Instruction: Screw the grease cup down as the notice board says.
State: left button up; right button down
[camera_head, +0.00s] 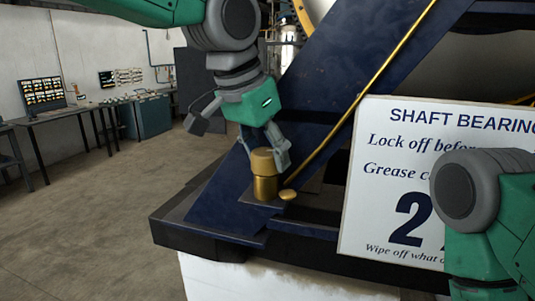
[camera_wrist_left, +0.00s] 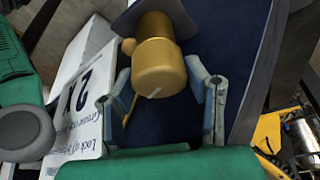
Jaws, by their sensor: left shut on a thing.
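The brass grease cup (camera_head: 265,187) stands upright on a dark ledge of the blue frame, with a wider round cap on top. In the left wrist view its cap (camera_wrist_left: 158,66) faces me and bears a short white mark. My left gripper (camera_head: 264,150) comes down from above and is shut on the cap, with a finger at each side in the left wrist view (camera_wrist_left: 158,76). The white notice board (camera_head: 375,150) reads "SHAFT BEARING", "Lock off before", "Grease c", a large "2" and "Wipe off what o". My right arm hides the rest. My right gripper is out of view.
A small brass knob (camera_head: 288,195) sits close beside the cup, at the foot of a slanting brass pipe (camera_head: 362,92). The blue slanted beam (camera_head: 330,75) rises just behind my left gripper. Benches (camera_head: 85,112) stand far left, across open floor.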

pick_arm(q)
jog(key=shift+w+r+m+g+h, duration=0.15)
jog(key=shift+m+g+h, duration=0.3)
jog(key=shift+m, duration=1.15)
jog(key=o, duration=0.9)
jog(key=shift+c, duration=0.2)
